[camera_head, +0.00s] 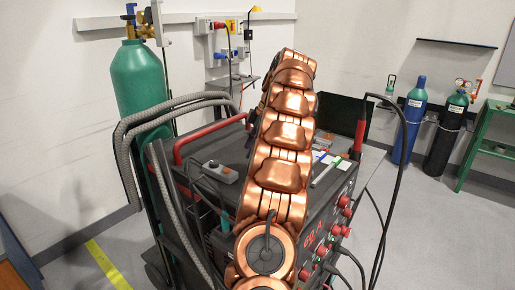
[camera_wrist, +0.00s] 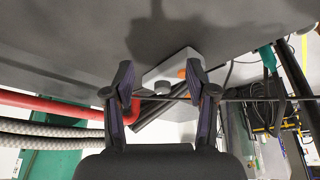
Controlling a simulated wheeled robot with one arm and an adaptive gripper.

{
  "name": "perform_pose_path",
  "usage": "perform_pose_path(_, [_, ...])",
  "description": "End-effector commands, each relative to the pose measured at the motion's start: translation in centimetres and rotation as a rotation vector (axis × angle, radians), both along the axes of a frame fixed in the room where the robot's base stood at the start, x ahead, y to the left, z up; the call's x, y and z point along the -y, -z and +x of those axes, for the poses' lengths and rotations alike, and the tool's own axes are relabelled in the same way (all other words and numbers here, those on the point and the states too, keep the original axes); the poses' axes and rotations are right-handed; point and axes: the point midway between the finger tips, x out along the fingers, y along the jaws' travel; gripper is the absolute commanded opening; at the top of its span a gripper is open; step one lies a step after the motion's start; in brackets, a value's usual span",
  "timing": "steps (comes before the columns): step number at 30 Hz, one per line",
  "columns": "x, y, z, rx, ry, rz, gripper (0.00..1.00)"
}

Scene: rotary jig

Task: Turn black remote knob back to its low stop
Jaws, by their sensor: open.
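The remote is a small light-grey box (camera_head: 222,175) lying on top of the dark machine, left of my arm in the head view. It carries a dark knob (camera_head: 213,164) and an orange button (camera_head: 227,170). In the wrist view the box (camera_wrist: 172,66) shows beyond and between my fingers, with the knob (camera_wrist: 162,87) near its lower edge and the orange button (camera_wrist: 182,73) to the right. My gripper (camera_wrist: 160,74) is open, with its fingers on either side of the knob. I cannot tell whether they touch it. The knob's pointer is not readable. My arm hides the gripper in the head view.
The dark machine (camera_head: 300,225) has red knobs and cables on its front. A red handle rail (camera_head: 205,135) runs along its left edge. A green cylinder (camera_head: 140,75) and grey hoses (camera_head: 128,150) stand at left. A black cable (camera_head: 403,130) loops at right.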

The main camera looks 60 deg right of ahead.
Motion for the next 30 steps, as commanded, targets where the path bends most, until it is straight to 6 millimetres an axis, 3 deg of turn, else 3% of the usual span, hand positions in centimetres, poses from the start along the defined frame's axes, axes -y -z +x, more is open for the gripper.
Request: perform_pose_path(30, [1.2,0.2,-1.6,-0.002,0.0,0.004,0.57])
